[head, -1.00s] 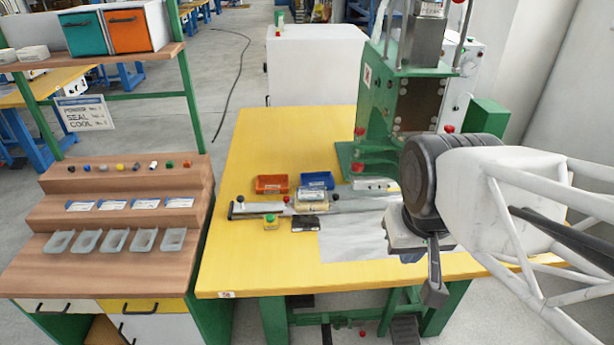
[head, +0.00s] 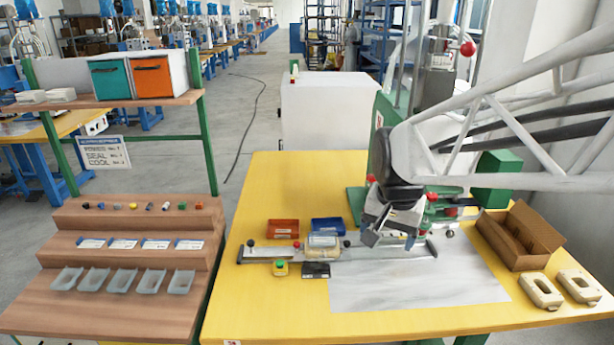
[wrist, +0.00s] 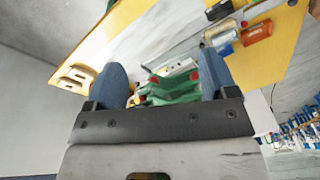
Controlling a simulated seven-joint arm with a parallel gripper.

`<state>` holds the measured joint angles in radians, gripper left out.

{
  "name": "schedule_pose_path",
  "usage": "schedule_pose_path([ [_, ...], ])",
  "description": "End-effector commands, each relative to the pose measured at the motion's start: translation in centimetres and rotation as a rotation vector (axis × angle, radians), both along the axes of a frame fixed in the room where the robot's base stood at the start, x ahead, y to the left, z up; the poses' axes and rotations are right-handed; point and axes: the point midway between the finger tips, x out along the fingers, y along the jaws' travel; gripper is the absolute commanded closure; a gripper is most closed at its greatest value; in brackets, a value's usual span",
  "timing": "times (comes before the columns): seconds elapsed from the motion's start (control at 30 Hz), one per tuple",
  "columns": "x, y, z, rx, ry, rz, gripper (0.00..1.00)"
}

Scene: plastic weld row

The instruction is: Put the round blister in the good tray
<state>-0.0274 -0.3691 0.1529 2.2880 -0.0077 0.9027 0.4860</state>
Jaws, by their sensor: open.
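No round blister can be made out for certain. Several clear, scoop-like blisters (head: 123,281) lie in a row on the rack's lowest step, too small to tell their shapes. A pale packed piece (head: 322,246) sits on the metal rail behind the black box. An orange tray (head: 283,229) and a blue tray (head: 328,226) stand side by side behind the rail; no label shows which is the good one. My gripper (head: 390,238) is open and looks empty, above the rail's right part. Its two blue fingers (wrist: 163,78) are spread in the wrist view.
The green press (head: 380,150) stands behind my gripper. A grey sheet (head: 420,285) covers the table's front middle. An open cardboard box (head: 522,236) and two beige frames (head: 541,291) stand at right. A green-button box (head: 281,268) is before the rail. The table's left front is clear.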

Motion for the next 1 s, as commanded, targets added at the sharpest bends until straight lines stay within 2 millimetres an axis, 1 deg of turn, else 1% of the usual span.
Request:
schedule_pose_path([
  [0.03,1.3,0.2,-0.3,0.005,0.008,-0.028,0.21],
  [0.1,3.0,0.4,-0.6,0.012,0.014,-0.072,0.21],
  [0.33,8.7,1.3,-2.0,0.036,0.036,-0.221,0.21],
  [0.57,14.3,2.3,-4.2,0.056,0.058,-0.372,0.21],
  [0.87,21.3,3.9,-8.2,0.074,0.088,-0.567,0.21],
  [1.0,24.5,4.6,-10.4,0.081,0.099,-0.659,0.21],
])
